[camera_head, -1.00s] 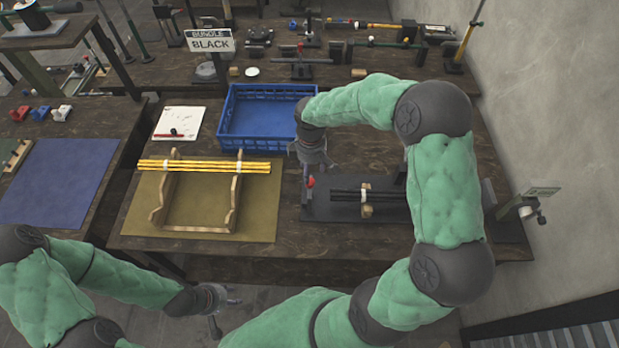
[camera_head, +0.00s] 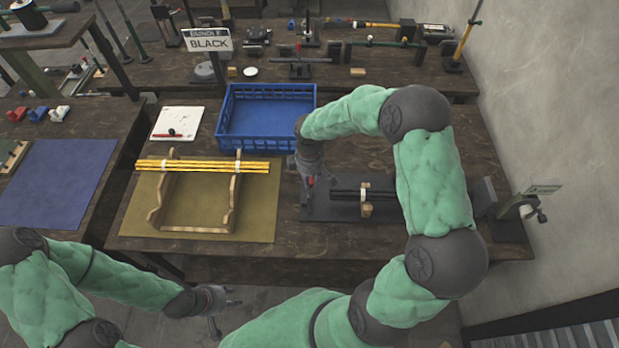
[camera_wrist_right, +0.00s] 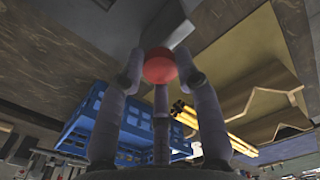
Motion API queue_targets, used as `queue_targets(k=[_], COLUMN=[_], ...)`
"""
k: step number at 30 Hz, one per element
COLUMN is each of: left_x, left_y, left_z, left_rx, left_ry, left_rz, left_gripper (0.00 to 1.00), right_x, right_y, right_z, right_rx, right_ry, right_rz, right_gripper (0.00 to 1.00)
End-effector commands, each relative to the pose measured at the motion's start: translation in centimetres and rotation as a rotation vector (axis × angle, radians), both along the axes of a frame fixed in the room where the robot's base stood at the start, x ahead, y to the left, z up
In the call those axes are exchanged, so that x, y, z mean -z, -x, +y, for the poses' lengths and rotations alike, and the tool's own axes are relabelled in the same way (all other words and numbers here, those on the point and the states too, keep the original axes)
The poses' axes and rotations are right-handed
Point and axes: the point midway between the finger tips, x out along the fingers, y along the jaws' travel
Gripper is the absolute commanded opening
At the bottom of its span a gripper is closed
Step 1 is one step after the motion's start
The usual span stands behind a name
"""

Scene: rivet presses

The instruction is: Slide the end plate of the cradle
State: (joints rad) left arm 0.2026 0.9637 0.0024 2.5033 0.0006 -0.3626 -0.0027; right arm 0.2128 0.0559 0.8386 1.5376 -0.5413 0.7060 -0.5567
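The cradle (camera_head: 333,211) is a dark flat base on the right of the near table, with a bundle of black rods (camera_head: 346,194) lying across it. A red knob (camera_head: 309,181) stands at its left end; the end plate under it is largely hidden. My right gripper (camera_head: 308,178) comes down onto this knob. In the right wrist view the red knob (camera_wrist_right: 160,66) sits between the fingertips, which seem to border it on both sides; firm contact cannot be told. My left gripper (camera_head: 226,306) appears open and empty, low in front of the table.
A wooden rack (camera_head: 158,217) holding yellow rods (camera_head: 203,166) stands on an olive mat to the left. A blue crate (camera_head: 265,139) stands behind. A "BUNDLE BLACK" sign (camera_head: 208,40) is at the back. A clamp-like fixture (camera_head: 520,206) is at the right edge.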

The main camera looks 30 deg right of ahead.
Motion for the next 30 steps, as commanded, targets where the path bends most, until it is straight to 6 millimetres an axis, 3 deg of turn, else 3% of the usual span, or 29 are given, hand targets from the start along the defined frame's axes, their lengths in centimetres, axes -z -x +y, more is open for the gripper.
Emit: queue_targets(k=[7,19,30], left_x=[-0.1,-1.1,-1.1], left_y=[0.0,0.0,0.0], left_z=[0.0,0.0,0.0], left_rx=[0.0,0.0,0.0], left_ry=[0.0,0.0,0.0], left_rz=[0.0,0.0,0.0], left_gripper=[0.4,0.4,0.4], right_x=[0.0,0.0,0.1], right_y=[0.5,4.4,4.8], right_z=[-0.7,-7.1,-7.6], right_rx=[0.003,0.004,-0.001], right_ry=[0.0,0.001,0.001], right_rz=[0.003,0.004,0.004], right_gripper=[0.0,0.0,0.0])
